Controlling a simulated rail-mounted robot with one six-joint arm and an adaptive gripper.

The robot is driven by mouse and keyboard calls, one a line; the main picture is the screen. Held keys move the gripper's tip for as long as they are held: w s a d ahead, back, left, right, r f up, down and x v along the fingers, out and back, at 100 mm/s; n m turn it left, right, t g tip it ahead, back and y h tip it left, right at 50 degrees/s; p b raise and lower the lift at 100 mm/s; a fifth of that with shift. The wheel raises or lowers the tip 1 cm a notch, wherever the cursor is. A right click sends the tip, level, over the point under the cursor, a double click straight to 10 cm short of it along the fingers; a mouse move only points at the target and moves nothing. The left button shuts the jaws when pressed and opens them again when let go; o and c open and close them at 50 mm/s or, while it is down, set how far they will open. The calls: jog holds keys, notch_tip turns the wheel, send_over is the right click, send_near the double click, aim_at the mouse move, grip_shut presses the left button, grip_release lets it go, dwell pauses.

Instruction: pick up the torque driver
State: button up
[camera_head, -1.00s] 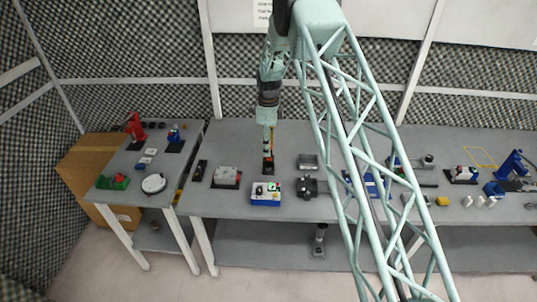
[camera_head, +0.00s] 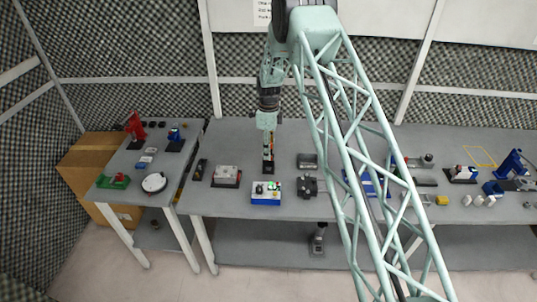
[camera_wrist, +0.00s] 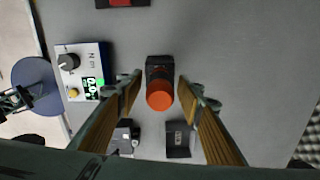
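The torque driver shows in the wrist view as an orange round cap (camera_wrist: 160,96) seen from above, standing upright in a black holder (camera_wrist: 159,64). My gripper (camera_wrist: 159,80) is open, with one finger on the left and one on the right of the driver, and clear gaps on both sides. I cannot tell exactly how high the fingertips are above the cap. In the head view my gripper (camera_head: 268,140) points down at the black holder (camera_head: 268,168) on the middle table, and the driver there is small and partly hidden by the fingers.
A blue and white control box (camera_head: 266,193) with knobs stands just in front of the holder. A grey-topped block (camera_head: 227,174) lies to the left; a dark tray (camera_head: 308,161) and a black fixture (camera_head: 307,187) lie to the right. Bare tabletop surrounds the holder.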

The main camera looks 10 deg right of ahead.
jog(key=c, duration=0.9)
jog(key=shift+r, duration=0.1)
jog(key=shift+r+b, duration=0.8)
jog(key=shift+r, duration=4.25)
notch_tip(320, 180, up, 9)
jog(key=p, duration=0.2)
jog(key=shift+p, duration=0.3)
jog(key=shift+a+f, duration=0.1)
jog(key=shift+f, duration=0.1)
